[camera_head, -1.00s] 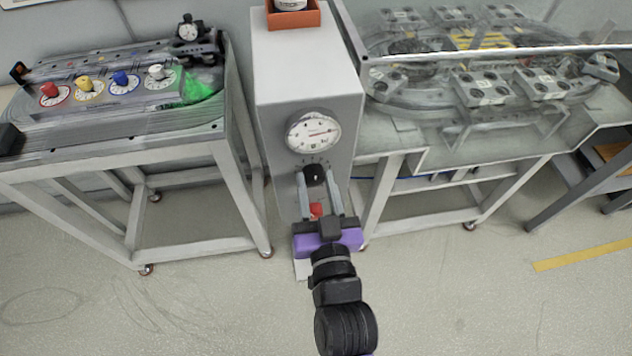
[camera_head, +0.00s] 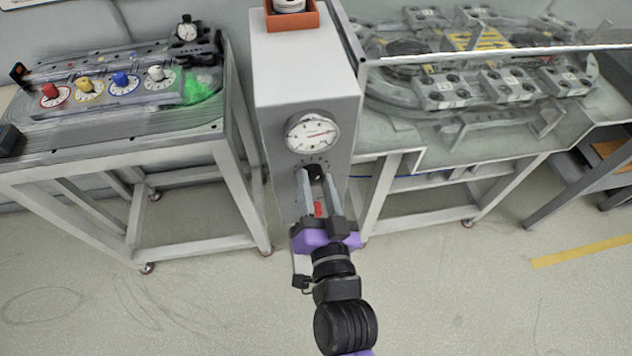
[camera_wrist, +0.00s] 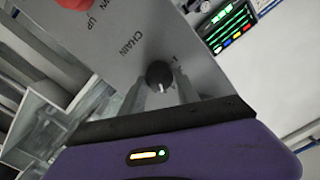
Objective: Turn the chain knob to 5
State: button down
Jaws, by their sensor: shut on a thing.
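The chain knob (camera_head: 315,172) is a small black dial on the front of the grey control column (camera_head: 305,70), below a round white gauge (camera_head: 313,131). In the wrist view the knob (camera_wrist: 159,74) has a light pointer mark, and the word CHAIN is printed beside it. My gripper (camera_head: 316,178) reaches it with two grey fingers, one on each side, shut on the knob. The fingers also show at the knob in the wrist view (camera_wrist: 160,88). Most of the number scale around the knob is too small or hidden to read.
A red button (camera_head: 320,208) sits low on the column between my fingers. A bench with red, yellow, blue and white knobs (camera_head: 100,88) stands at left. The ring track table (camera_head: 480,85) stands at right. The floor in front is clear.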

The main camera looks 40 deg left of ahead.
jog(key=c, duration=0.9)
grip_release()
jog(key=shift+d, duration=0.1)
jog(key=shift+s+d+f, duration=0.1)
jog(key=shift+s+d, duration=0.15)
jog(key=b+v, duration=0.2)
jog(key=v, duration=0.5)
